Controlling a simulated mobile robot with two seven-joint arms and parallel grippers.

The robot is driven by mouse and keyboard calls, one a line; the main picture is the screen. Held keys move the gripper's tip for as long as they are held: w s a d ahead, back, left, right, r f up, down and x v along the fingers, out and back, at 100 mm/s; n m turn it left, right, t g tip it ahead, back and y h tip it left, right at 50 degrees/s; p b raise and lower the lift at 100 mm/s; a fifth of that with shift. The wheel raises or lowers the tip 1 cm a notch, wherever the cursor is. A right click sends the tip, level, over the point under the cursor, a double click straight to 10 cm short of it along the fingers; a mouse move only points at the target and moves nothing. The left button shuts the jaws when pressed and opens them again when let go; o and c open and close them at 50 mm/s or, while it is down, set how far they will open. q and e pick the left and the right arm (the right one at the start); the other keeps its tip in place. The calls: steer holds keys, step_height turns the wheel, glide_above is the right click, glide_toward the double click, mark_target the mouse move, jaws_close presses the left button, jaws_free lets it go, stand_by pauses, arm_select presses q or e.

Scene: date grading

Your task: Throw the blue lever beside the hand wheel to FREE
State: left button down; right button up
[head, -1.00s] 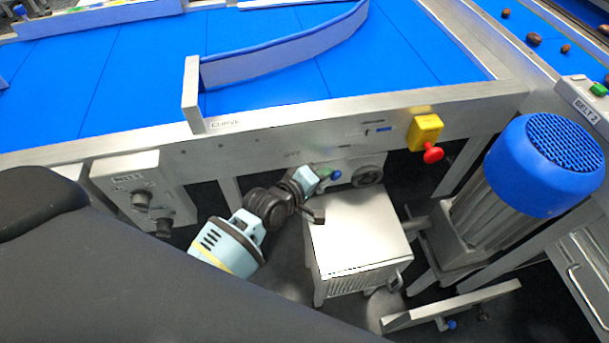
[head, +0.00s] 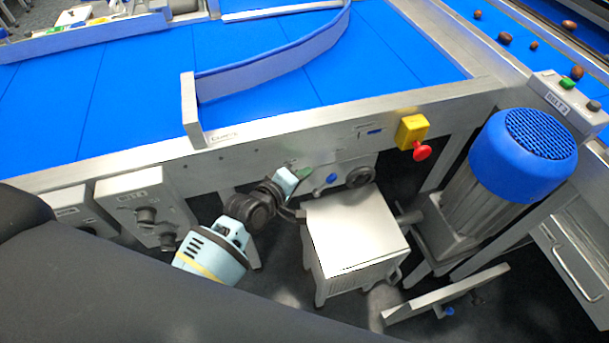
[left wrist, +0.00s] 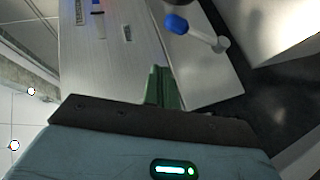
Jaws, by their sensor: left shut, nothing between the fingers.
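The blue lever's knob (head: 331,178) shows on the front of the conveyor frame, just left of the dark round hand wheel (head: 359,176). In the left wrist view the blue knob (left wrist: 176,24) sits on a pale rod whose other end lies to the right and slightly lower in the picture. My left gripper (head: 304,173) is to the left of the knob, apart from it. Its green fingers (left wrist: 162,88) are shut and empty, below the knob in the wrist view. The lever's position lettering is too small to read. My right gripper is not in view.
A steel cabinet (head: 352,229) stands below the lever and wheel. A yellow box with a red button (head: 412,132) is up to the right, and a blue-capped motor (head: 523,155) farther right. A grey knob box (head: 143,207) hangs at the left.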

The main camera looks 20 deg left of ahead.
arm_select(q)
steer(key=v, duration=0.8)
steer(key=shift+s+r+p, duration=0.35)
steer(key=shift+r+p, duration=0.05)
steer(key=shift+p, duration=0.05)
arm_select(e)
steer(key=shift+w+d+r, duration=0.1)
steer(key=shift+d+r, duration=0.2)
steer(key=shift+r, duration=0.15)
arm_select(q)
steer(key=shift+d, duration=0.15)
